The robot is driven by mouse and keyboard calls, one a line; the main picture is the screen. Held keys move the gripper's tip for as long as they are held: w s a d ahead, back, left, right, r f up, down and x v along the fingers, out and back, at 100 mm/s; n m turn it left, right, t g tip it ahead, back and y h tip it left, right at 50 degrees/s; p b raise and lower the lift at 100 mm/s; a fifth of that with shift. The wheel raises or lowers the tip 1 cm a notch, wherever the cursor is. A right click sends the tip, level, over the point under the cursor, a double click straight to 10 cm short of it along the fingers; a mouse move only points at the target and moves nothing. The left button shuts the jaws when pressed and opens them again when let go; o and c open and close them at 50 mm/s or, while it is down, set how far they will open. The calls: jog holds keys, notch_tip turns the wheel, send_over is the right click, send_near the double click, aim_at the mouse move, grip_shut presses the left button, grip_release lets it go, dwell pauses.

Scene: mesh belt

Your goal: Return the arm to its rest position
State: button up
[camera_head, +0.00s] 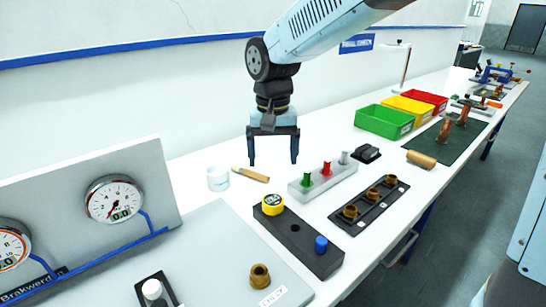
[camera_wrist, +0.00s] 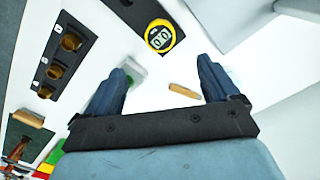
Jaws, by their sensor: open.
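My gripper (camera_head: 274,150) hangs from my light blue arm with its two dark blue fingers pointing down, above the white bench (camera_head: 225,243). It is open, with nothing between the fingers. The wrist view also shows my gripper (camera_wrist: 160,85) with its fingers wide apart.
Near my gripper stand a grey block with green, red and grey pegs (camera_head: 325,176), a black block (camera_head: 300,240) with a yellow gauge (camera_head: 272,203), and a black tray of brass fittings (camera_head: 369,204). Coloured bins (camera_head: 383,122) stand right. A gauge panel (camera_head: 75,215) stands left.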

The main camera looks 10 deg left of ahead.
jog(key=s+d+r+m+t, duration=0.1)
jog(key=s+d+r, duration=0.1)
jog(key=d, duration=0.6)
jog(key=s+d+r+t, duration=0.1)
jog(key=d+r+t, duration=0.15)
jog(key=d, duration=0.65)
jog(key=s+d+r+m, duration=0.1)
jog(key=s+d+r, duration=0.15)
jog(key=d, duration=0.55)
jog(key=s+d+m+t, duration=0.1)
jog(key=s+d+t, duration=0.1)
jog(key=s+d, duration=0.4)
jog(key=shift+d, duration=0.8)
jog(key=shift+f, duration=0.1)
